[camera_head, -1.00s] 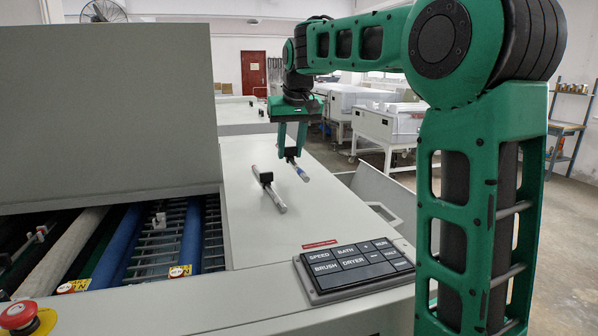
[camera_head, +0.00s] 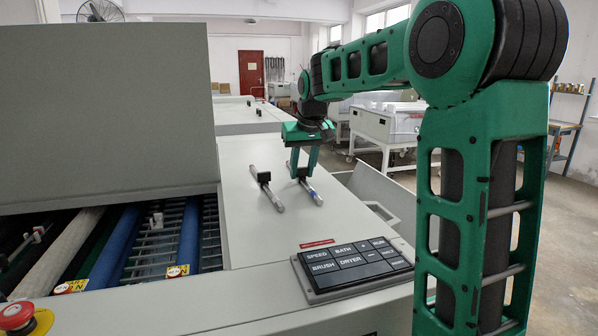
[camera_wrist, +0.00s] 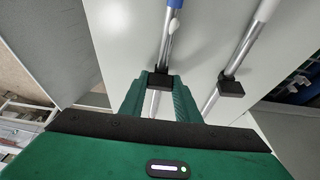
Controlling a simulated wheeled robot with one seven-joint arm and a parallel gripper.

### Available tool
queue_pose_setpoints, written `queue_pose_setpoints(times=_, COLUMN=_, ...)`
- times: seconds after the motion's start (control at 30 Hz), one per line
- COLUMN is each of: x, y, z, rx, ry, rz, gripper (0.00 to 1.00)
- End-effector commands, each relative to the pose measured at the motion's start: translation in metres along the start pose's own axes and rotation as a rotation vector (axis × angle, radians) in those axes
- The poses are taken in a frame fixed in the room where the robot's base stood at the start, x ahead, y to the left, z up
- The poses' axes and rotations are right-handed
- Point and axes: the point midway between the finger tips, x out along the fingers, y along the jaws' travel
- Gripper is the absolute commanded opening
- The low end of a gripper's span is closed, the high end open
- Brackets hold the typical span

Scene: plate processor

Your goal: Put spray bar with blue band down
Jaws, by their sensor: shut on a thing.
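My gripper (camera_head: 301,176) is shut on the black block of the spray bar with the blue band (camera_head: 311,190), above the right part of the grey machine top (camera_head: 240,215). The bar lies level or nearly so, at or very close to the top; I cannot tell whether it touches. In the wrist view, the black block (camera_wrist: 158,81) sits between my green fingertips, and the blue band shows at the upper edge. A second spray bar (camera_head: 272,192) with a black block and no visible blue band lies on the top to the left, apart and roughly parallel.
A button panel (camera_head: 352,268) stands at the near edge of the top. The raised grey cover (camera_head: 105,110) and open roller bay (camera_head: 150,245) are at left. A red stop button (camera_head: 17,314) is at lower left. Bare top surrounds the two bars.

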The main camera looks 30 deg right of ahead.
Motion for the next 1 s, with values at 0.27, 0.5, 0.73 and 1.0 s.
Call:
queue_pose_setpoints(times=0.27, x=0.001, y=0.0, z=0.0, rx=0.0, ry=-0.001, rz=0.0, gripper=0.48)
queue_pose_setpoints(times=0.5, x=-0.003, y=-0.001, z=-0.001, rx=-0.001, ry=0.001, rz=0.0, gripper=0.48)
queue_pose_setpoints(times=0.73, x=-0.037, y=-0.002, z=-0.001, rx=-0.002, ry=0.004, rz=-0.001, gripper=0.48)
queue_pose_setpoints(times=1.0, x=-0.09, y=-0.002, z=-0.001, rx=-0.002, ry=0.003, rz=-0.001, gripper=0.48)
